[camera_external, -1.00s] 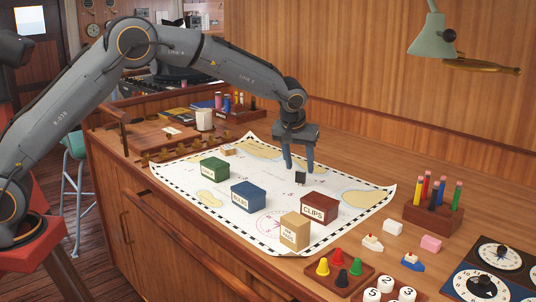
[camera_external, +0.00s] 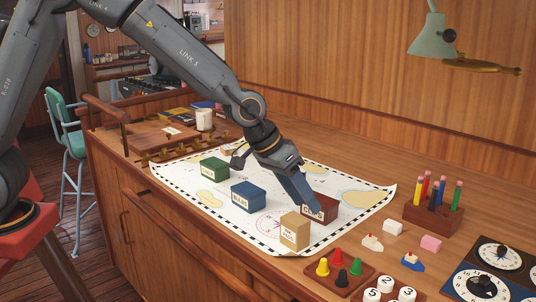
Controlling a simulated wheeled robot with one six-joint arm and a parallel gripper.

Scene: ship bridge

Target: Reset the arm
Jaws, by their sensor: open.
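My gripper (camera_external: 311,205) points down and to the right over the chart, tilted, with its fingertips in front of or at the red-brown box (camera_external: 325,203). Whether they touch it I cannot tell. The fingers overlap in this view, and no object shows between them. The gripper hides part of the red-brown box's front and its label. A small dark piece (camera_external: 239,158) shows left of the gripper's body; I cannot tell whether it belongs to the gripper or lies behind it.
On the chart (camera_external: 355,207) stand a green box (camera_external: 214,169), a blue box (camera_external: 248,197) and a tan box (camera_external: 295,232). A pencil block (camera_external: 432,218), small toy boats and a peg tray (camera_external: 330,283) stand to the right. A lamp (camera_external: 432,42) hangs above.

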